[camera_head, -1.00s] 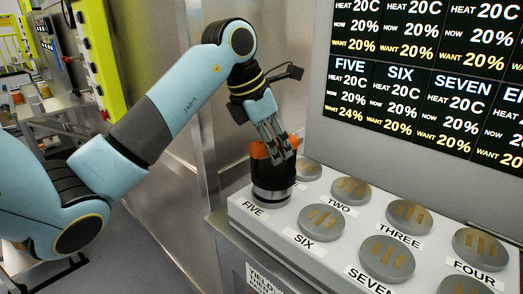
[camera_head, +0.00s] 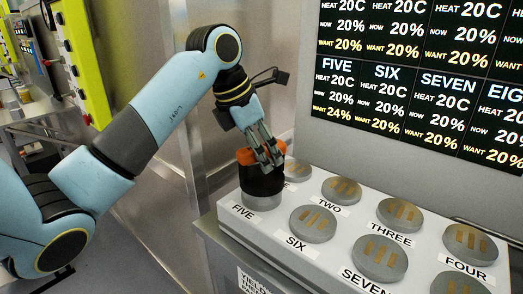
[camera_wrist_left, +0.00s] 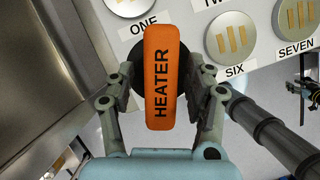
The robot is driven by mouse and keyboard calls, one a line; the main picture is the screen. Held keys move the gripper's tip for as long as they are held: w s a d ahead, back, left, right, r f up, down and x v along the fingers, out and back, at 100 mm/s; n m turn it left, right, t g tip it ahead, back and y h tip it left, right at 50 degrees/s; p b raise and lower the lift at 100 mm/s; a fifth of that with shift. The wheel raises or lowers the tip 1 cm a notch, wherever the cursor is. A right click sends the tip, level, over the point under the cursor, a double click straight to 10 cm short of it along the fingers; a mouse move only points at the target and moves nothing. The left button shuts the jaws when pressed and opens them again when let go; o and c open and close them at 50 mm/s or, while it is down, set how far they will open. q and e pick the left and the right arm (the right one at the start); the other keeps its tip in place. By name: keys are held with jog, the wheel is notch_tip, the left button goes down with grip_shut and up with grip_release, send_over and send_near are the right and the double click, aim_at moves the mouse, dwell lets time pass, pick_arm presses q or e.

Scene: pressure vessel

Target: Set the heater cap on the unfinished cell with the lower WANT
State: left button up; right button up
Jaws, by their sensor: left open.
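The heater cap (camera_head: 262,181), a dark cylinder with an orange handle, stands upright over the grey cell labelled FIVE (camera_head: 263,202). In the left wrist view the orange handle (camera_wrist_left: 158,110) reads HEATER. My left gripper (camera_head: 270,156) is at the handle, its fingers on either side of it. In the wrist view the fingers are spread with gaps beside the handle. The display (camera_head: 410,90) shows FIVE at NOW 20%, WANT 24%; the other readable panels show WANT 20%.
Cells SIX (camera_head: 313,224), TWO (camera_head: 342,190), THREE (camera_head: 400,214), FOUR (camera_head: 469,243) and SEVEN (camera_head: 379,257) are uncovered on the white bench, with brass strips on top. Cell ONE is partly hidden behind the cap. A metal wall panel (camera_head: 170,215) stands left of the bench.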

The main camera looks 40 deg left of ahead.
pick_arm(q)
jog(key=b+v, duration=0.1)
jog(key=v, duration=1.1)
